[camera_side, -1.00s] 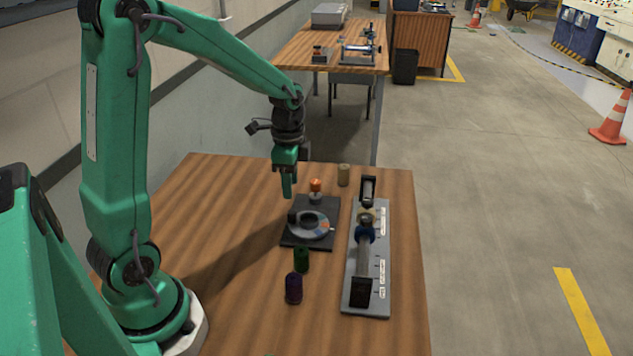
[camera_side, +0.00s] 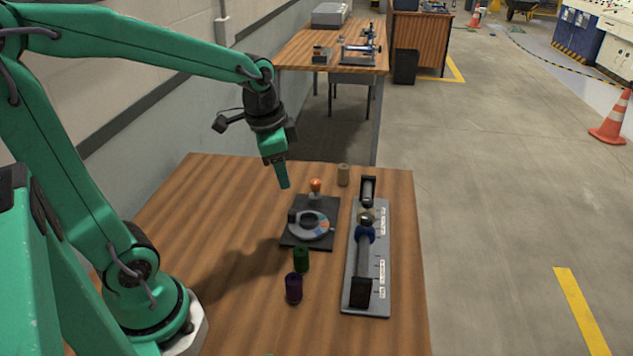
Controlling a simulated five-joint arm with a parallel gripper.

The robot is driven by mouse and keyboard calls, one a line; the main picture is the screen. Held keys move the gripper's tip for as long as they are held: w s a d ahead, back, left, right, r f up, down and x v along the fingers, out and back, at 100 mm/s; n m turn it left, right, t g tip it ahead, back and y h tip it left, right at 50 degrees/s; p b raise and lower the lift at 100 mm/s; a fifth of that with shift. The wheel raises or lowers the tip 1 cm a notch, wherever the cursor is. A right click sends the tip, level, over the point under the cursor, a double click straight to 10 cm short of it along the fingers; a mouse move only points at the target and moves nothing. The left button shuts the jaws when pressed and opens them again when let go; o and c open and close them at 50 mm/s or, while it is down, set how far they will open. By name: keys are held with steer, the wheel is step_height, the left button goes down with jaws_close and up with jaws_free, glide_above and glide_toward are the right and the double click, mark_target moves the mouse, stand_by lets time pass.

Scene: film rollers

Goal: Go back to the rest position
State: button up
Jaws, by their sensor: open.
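My gripper (camera_side: 283,182) hangs above the wooden table (camera_side: 215,215), up and to the left of the orange knob in the picture. It is open and nothing shows between its fingers. The fingers are seen nearly edge-on, so the gap is hard to see. My arm is bent back at the left, with its base at the table's left side.
A grey roller stand (camera_side: 368,260) lies right. The table's left part is clear.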

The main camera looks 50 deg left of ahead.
steer(key=s+d+r+n+t, duration=0.3)
steer(key=s+d+r+n, duration=0.1)
steer(key=s, duration=0.4)
steer(key=shift+s+d+r+n, duration=0.15)
steer(key=shift+s+d+n, duration=0.25)
steer(key=shift+n, duration=0.1)
